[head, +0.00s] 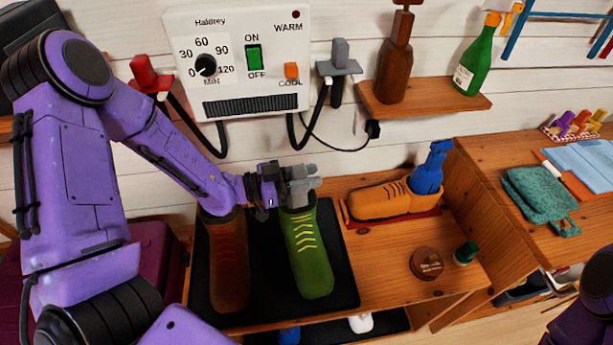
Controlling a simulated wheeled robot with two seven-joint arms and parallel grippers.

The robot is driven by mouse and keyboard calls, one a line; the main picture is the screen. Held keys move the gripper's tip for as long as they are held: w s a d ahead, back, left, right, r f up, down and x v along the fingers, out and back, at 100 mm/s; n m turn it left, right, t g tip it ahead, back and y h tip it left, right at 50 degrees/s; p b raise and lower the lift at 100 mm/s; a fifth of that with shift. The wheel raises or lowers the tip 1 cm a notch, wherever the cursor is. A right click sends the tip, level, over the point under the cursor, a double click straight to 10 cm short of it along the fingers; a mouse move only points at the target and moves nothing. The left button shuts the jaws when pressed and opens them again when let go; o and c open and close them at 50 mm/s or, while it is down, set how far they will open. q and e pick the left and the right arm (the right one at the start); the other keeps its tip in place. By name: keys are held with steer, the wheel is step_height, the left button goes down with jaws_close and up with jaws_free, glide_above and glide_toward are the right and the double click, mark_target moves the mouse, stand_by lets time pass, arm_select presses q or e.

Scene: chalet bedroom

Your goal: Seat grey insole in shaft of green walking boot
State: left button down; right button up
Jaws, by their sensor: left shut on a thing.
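The green walking boot (310,262) stands on a black tray, toe toward me, with yellow lacing down its front. My left gripper (300,183) is at the top of its shaft and is shut on the grey insole. The gripper's grey fingers cover the shaft opening. The insole cannot be told apart from the fingers, so how far it sits inside the shaft is hidden. Only a dark piece of my right arm shows at the lower right edge; its gripper is out of view.
A reddish-brown boot (228,268) stands left of the green one on the black tray (268,250). To the right are an orange shoe (378,203) with a blue shoe tree, a round brown tin (426,263) and a green-capped jar (466,253). A wall dryer (240,60) with hoses hangs above.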

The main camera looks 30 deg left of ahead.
mark_target(305, 166)
arm_select(q)
step_height(305, 166, up, 4)
steer(key=p, duration=0.3)
stand_by(0.4)
steer(key=shift+a, duration=0.3)
stand_by(0.5)
steer(key=shift+w+f, duration=0.1)
steer(key=shift+f, duration=0.05)
stand_by(0.8)
steer(key=shift+f, duration=0.3)
steer(key=shift+f+b, duration=3.65)
steer(key=shift+f, duration=0.4)
